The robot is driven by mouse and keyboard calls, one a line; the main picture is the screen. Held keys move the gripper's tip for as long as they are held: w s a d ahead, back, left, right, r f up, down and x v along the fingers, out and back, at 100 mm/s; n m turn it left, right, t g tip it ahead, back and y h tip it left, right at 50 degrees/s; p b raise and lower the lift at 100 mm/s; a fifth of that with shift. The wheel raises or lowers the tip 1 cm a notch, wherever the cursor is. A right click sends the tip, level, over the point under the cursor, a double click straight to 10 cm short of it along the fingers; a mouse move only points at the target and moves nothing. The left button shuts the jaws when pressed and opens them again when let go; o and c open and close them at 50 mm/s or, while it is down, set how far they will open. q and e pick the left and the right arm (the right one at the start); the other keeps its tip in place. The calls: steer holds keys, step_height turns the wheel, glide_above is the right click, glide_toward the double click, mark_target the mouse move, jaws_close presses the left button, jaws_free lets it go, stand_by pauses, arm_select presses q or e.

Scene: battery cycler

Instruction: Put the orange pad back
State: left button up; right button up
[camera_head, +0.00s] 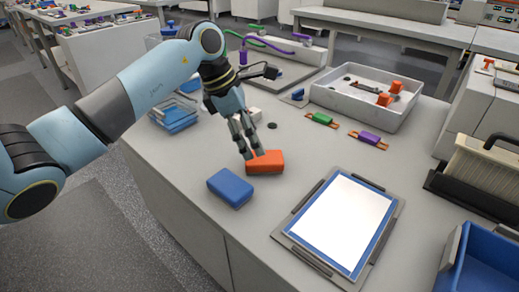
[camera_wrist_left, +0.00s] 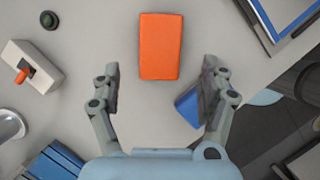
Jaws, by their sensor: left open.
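The orange pad (camera_head: 266,162) lies flat on the bench top in the head view. In the left wrist view the orange pad (camera_wrist_left: 161,46) lies ahead of the fingertips, between their lines. My left gripper (camera_head: 249,152) is just behind and above the pad, pointing down. Its two fingers stand apart in the left wrist view (camera_wrist_left: 161,72), with nothing between them. A blue pad (camera_head: 230,188) lies to the left and in front of the orange pad. The blue pad (camera_wrist_left: 188,105) is partly hidden by a finger in the wrist view. My right gripper is not seen.
A framed white panel (camera_head: 342,222) lies right of the pads. A grey tray (camera_head: 345,108) with orange parts stands at the back. Green (camera_head: 322,118) and purple (camera_head: 369,138) pieces lie before it. Blue trays (camera_head: 174,112) stand behind my left arm. A blue bin (camera_head: 481,265) is front right.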

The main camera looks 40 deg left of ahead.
arm_select(q)
steer(key=shift+v, duration=2.75)
